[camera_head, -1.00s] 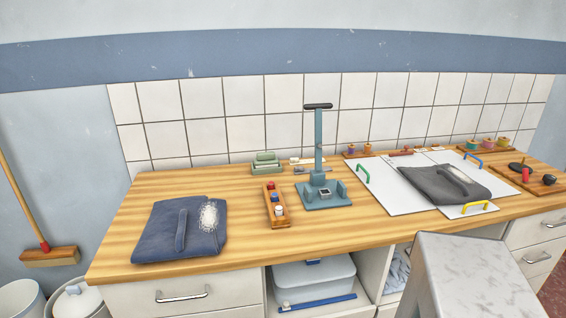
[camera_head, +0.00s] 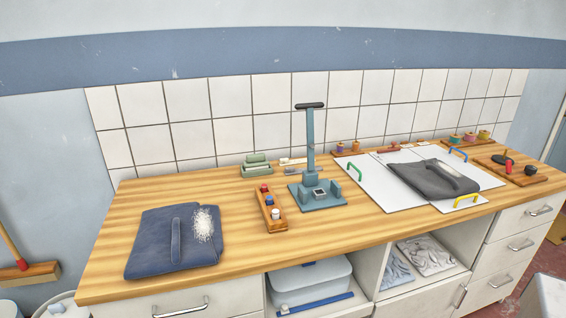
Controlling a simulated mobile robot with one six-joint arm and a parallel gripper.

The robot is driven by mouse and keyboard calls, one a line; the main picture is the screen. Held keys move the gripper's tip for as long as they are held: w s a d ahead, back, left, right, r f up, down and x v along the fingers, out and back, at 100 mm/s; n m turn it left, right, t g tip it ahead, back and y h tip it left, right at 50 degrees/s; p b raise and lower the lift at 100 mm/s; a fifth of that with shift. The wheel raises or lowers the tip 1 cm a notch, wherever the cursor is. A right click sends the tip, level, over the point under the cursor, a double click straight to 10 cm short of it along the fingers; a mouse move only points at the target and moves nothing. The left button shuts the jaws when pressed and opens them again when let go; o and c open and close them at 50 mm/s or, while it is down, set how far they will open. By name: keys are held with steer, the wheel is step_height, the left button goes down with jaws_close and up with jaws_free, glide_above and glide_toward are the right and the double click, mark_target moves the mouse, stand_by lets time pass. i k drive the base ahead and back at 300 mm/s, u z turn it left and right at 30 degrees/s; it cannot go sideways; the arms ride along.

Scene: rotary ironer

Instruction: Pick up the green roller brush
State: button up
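I cannot pick out a green roller brush with certainty. A stack of pale green blocks (camera_head: 257,165) sits at the back of the wooden counter (camera_head: 140,198), left of a teal stand. A green U-shaped handle (camera_head: 355,172) is on a white board (camera_head: 378,192) to the right of the stand. A small brush-like thing with a white part (camera_head: 293,161) lies near the tiles, too small to tell. My gripper is not in view.
A teal stand (camera_head: 311,150) rises mid-counter beside a wooden tray (camera_head: 268,212) of small bottles. A blue folded cloth (camera_head: 150,240) lies left, a dark one (camera_head: 428,180) right. A grey marbled block (camera_head: 550,298) stands at lower right.

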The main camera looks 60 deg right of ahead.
mark_target(256, 162)
steer(key=z, duration=0.8)
steer(key=k, duration=1)
steer(key=i, duration=0.8)
